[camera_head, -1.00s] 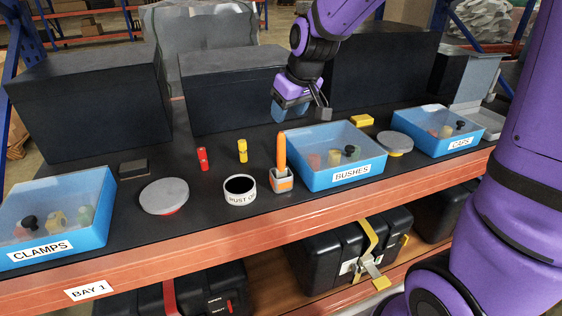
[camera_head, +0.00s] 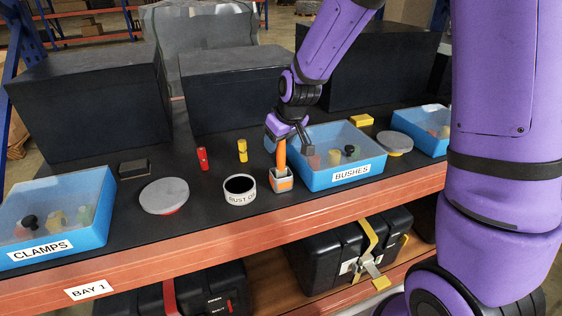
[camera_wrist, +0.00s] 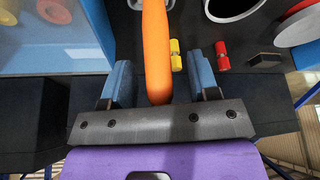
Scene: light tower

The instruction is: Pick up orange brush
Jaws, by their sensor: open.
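The orange brush (camera_head: 281,158) stands upright with its handle up and its lower end in a small white and orange holder (camera_head: 282,181) at the shelf's front. My gripper (camera_head: 288,138) is just above and behind the brush handle, in front of the blue BUSHES bin's left side. In the wrist view, the orange handle (camera_wrist: 156,50) runs down between the two blue finger pads of my gripper (camera_wrist: 163,82). The fingers are open with a gap on both sides of the handle. The holder is not clear in the wrist view.
The BUSHES bin (camera_head: 345,177) stands right of the brush, close by. A white round cup labelled DUST (camera_head: 239,197) is just left. Red (camera_head: 203,159) and yellow (camera_head: 242,150) cylinders stand behind it. A grey-lidded disc (camera_head: 164,195) and the CLAMPS bin (camera_head: 48,249) are farther left.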

